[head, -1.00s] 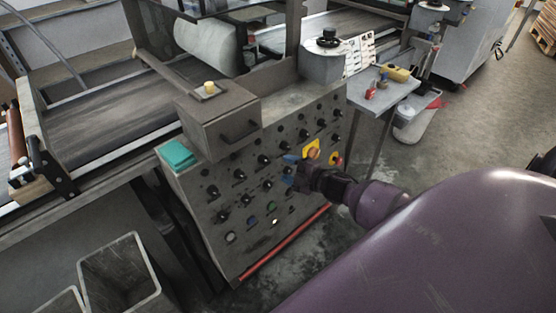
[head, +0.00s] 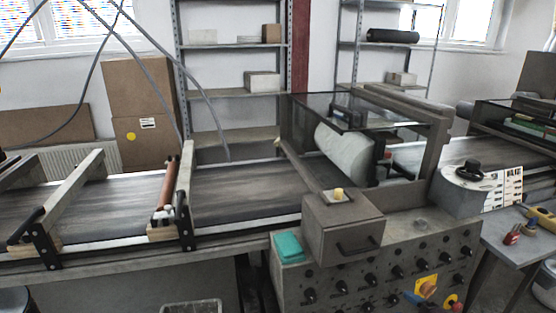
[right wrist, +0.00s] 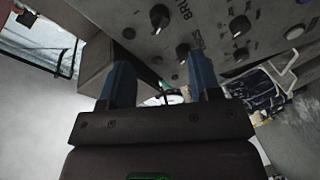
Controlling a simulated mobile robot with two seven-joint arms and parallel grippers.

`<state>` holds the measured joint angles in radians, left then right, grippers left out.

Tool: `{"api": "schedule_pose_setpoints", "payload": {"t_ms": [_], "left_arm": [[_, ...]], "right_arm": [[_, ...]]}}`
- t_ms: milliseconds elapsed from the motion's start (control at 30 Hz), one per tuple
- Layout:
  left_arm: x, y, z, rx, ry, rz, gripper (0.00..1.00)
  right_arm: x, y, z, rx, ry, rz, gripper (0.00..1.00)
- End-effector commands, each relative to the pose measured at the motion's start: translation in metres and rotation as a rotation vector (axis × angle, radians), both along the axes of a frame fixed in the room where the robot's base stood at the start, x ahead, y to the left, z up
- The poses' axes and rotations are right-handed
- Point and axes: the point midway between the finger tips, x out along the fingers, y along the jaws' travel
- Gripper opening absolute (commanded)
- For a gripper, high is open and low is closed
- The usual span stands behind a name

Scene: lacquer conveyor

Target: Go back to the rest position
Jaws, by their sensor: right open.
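The control panel (head: 380,270), a worn grey console with rows of black knobs, stands at the lower right of the head view. Blue fingertips of my right gripper (head: 415,299) show low in that view, in front of the panel beside a yellow-backed button (head: 427,286). In the right wrist view my right gripper (right wrist: 162,78) is open and empty, its two blue fingers apart. The panel face with black knobs (right wrist: 160,16) lies beyond the fingertips; I cannot tell the exact gap. My left gripper is in neither current view.
A conveyor belt (head: 240,190) runs across behind the panel, with a glass-covered roller unit (head: 345,150). A teal block (head: 289,247) sits on the console top. A small side table (head: 510,250) with tools stands at right. Shelves (head: 233,93) line the back wall.

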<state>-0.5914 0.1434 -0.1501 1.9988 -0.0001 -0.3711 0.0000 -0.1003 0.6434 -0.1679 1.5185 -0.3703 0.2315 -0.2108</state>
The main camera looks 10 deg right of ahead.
Motion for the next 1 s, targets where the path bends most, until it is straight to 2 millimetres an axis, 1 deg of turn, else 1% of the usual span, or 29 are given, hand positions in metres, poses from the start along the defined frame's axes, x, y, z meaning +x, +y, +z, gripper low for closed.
{"api": "schedule_pose_setpoints", "payload": {"t_ms": [100, 200, 300, 367, 467, 567, 667, 700, 800, 900, 1000], "left_arm": [[0.000, 0.000, 0.000, 0.000, 0.000, 0.000, 0.00], [0.000, 0.000, -0.001, 0.000, 0.002, 0.000, 0.00], [-0.002, 0.000, -0.002, -0.001, 0.006, 0.001, 0.00], [-0.004, 0.000, -0.003, -0.001, 0.009, 0.003, 0.00], [-0.006, 0.001, -0.005, 0.000, 0.016, 0.004, 0.00], [-0.010, 0.001, -0.008, 0.000, 0.023, 0.006, 0.00], [-0.011, 0.002, -0.008, -0.001, 0.026, 0.007, 0.00], [-0.011, 0.002, -0.008, -0.001, 0.026, 0.007, 0.00], [-0.010, 0.001, -0.008, -0.001, 0.024, 0.007, 0.00], [-0.009, 0.001, -0.007, 0.000, 0.021, 0.005, 0.00], [-0.007, 0.001, -0.005, -0.001, 0.017, 0.005, 0.00]], "right_arm": [[0.002, -0.005, -0.002, 0.027, 0.031, -0.049, 0.57], [0.006, -0.004, 0.005, 0.085, 0.056, -0.107, 0.57], [0.006, 0.009, 0.009, 0.183, 0.088, -0.172, 0.57], [-0.002, 0.020, 0.007, 0.256, 0.121, -0.215, 0.57], [-0.023, 0.042, -0.003, 0.391, 0.190, -0.290, 0.57], [-0.050, 0.066, -0.013, 0.526, 0.265, -0.363, 0.57], [-0.085, 0.091, -0.023, 0.670, 0.349, -0.441, 0.57], [-0.100, 0.102, -0.026, 0.727, 0.382, -0.474, 0.57], [-0.137, 0.123, -0.033, 0.847, 0.445, -0.545, 0.57], [-0.165, 0.136, -0.037, 0.918, 0.473, -0.593, 0.57], [-0.187, 0.140, -0.047, 0.943, 0.499, -0.635, 0.57]]}}
